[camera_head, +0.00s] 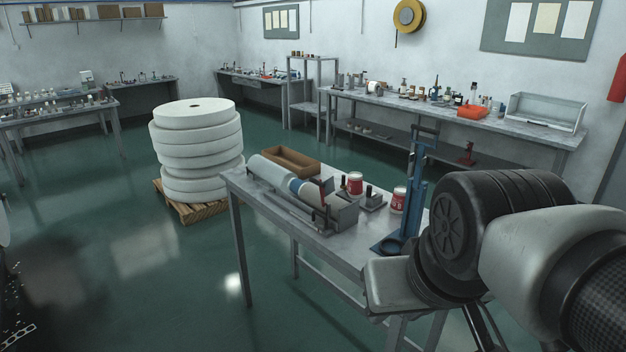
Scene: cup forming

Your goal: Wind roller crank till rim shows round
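The roller device (335,212) lies on the near metal workbench (378,242). It has a long pale cylinder with a blue band and a grey metal body with dark upright parts. A small dark and red part stands at its right end; I cannot tell if this is the crank. A red and white cup (355,184) stands behind the device, and another red and white cup (399,200) stands to its right. Their rims are too small to judge. My arm fills the right foreground, with its wrist over the bench's right end. I cannot make out the fingers.
A tall blue hand press (413,195) stands at the bench's right, close to my wrist. A brown open tray (288,161) lies at its back. White rolls (200,145) are stacked on a pallet (196,211) to the left.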

